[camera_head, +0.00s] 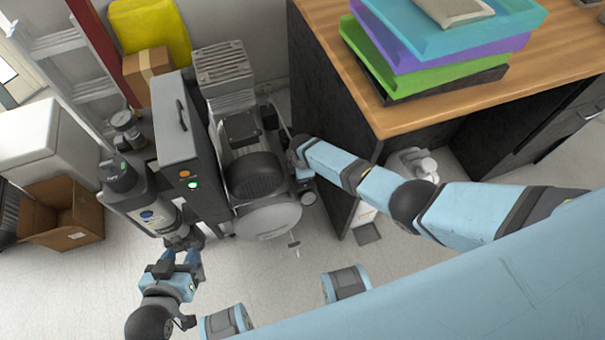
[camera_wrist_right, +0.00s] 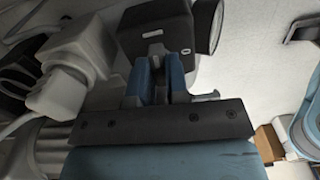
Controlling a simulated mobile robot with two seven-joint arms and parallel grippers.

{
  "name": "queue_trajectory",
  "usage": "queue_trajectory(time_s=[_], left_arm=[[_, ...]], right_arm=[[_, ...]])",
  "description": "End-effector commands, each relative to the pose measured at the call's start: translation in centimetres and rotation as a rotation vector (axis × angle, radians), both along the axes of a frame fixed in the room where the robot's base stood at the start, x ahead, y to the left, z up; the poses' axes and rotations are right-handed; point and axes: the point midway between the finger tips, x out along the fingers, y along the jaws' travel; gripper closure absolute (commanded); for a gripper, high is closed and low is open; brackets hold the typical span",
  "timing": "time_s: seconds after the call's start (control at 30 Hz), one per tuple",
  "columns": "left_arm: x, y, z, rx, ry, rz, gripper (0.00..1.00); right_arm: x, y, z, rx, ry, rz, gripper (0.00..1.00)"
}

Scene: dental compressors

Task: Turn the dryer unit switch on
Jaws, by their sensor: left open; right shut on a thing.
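The compressor unit (camera_head: 255,175) stands on the floor, with a tall grey cabinet (camera_head: 180,135) at its left. The cabinet's lower front shows an orange light (camera_head: 185,174) and a lit green light (camera_head: 193,185). My right gripper (camera_head: 296,148) is at the compressor's right side. In the right wrist view, its blue fingers (camera_wrist_right: 158,72) are shut on a small dark part under a dark box (camera_wrist_right: 155,32); the fingers hide most of that part. My left gripper (camera_head: 182,256) is open, just below the dark cylinder unit (camera_head: 140,195). I cannot make out which part is the dryer switch.
A wooden-topped desk (camera_head: 400,120) with stacked trays (camera_head: 430,50) stands right of the compressor. A cardboard box (camera_head: 65,215), a ladder (camera_head: 75,70) and a yellow container (camera_head: 150,30) are at the left. A grey plug-like block (camera_wrist_right: 75,70) with cables is beside my right fingers.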

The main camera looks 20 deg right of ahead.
Motion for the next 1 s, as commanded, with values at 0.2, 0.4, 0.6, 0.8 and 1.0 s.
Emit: queue_trajectory(time_s=[0.2, 0.4, 0.6, 0.8, 1.0], left_arm=[[0.02, -0.02, 0.04, 0.001, -0.001, 0.000, 0.57], [0.03, -0.03, 0.08, 0.000, -0.002, 0.000, 0.57], [0.04, -0.04, 0.09, 0.000, -0.002, 0.000, 0.57], [0.04, -0.05, 0.10, -0.001, -0.003, -0.001, 0.57], [0.04, -0.05, 0.10, -0.001, -0.003, -0.001, 0.57]], right_arm=[[-0.03, -0.04, -0.03, -0.001, 0.001, 0.062, 1.00], [-0.03, -0.04, -0.03, -0.001, 0.001, 0.082, 1.00], [-0.03, -0.04, -0.03, -0.001, 0.001, 0.083, 1.00], [-0.03, -0.04, -0.02, -0.001, 0.001, 0.082, 0.69], [-0.02, -0.02, -0.01, -0.001, 0.000, 0.082, 0.60]])
